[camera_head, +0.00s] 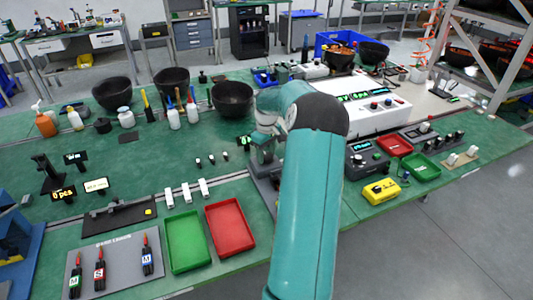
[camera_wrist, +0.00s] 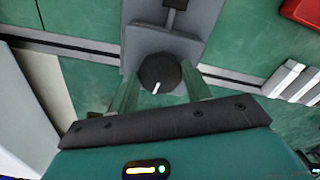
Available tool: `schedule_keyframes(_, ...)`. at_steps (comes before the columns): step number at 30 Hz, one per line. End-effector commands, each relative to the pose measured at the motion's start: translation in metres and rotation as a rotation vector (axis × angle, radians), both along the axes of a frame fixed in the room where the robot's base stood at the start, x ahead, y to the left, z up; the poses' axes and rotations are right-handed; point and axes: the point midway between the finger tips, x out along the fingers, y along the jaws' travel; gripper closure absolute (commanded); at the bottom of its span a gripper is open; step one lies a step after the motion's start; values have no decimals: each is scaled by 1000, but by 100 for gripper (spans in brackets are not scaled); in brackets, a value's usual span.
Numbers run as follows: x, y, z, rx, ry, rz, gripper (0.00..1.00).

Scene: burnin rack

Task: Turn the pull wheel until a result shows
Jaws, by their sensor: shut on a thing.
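The pull wheel (camera_wrist: 158,74) is a round black knob with a white mark on its face, on a grey fixture (camera_wrist: 187,18) in the wrist view. The mark points down toward my gripper. My gripper (camera_wrist: 161,80) has one pale green finger on each side of the wheel and is shut on it. In the head view my teal arm reaches down to the grey fixture (camera_head: 262,183), and my gripper (camera_head: 265,155) hides the wheel there. A small lit display (camera_head: 244,141) stands just behind the fixture; its text is too small to read.
A green tray (camera_head: 187,268) and a red tray (camera_head: 247,246) lie to the left of my arm. White blocks (camera_head: 186,194) lie behind them. A white tester (camera_head: 385,122), a yellow meter (camera_head: 381,191) and small trays stand to the right. Black bowls (camera_head: 232,97) stand behind.

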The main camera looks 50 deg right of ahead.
Motion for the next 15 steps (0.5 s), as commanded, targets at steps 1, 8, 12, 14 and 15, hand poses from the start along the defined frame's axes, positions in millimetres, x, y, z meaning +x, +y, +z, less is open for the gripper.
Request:
schedule_keyframes(1,1,1,1,-2,2,-30,75)
schedule_keyframes(8,1,1,0,-3,1,-227,75)
schedule_keyframes(12,1,2,1,-2,1,-361,75)
schedule_keyframes(14,1,2,1,-2,1,-419,75)
schedule_keyframes(15,1,2,1,-2,1,-455,75)
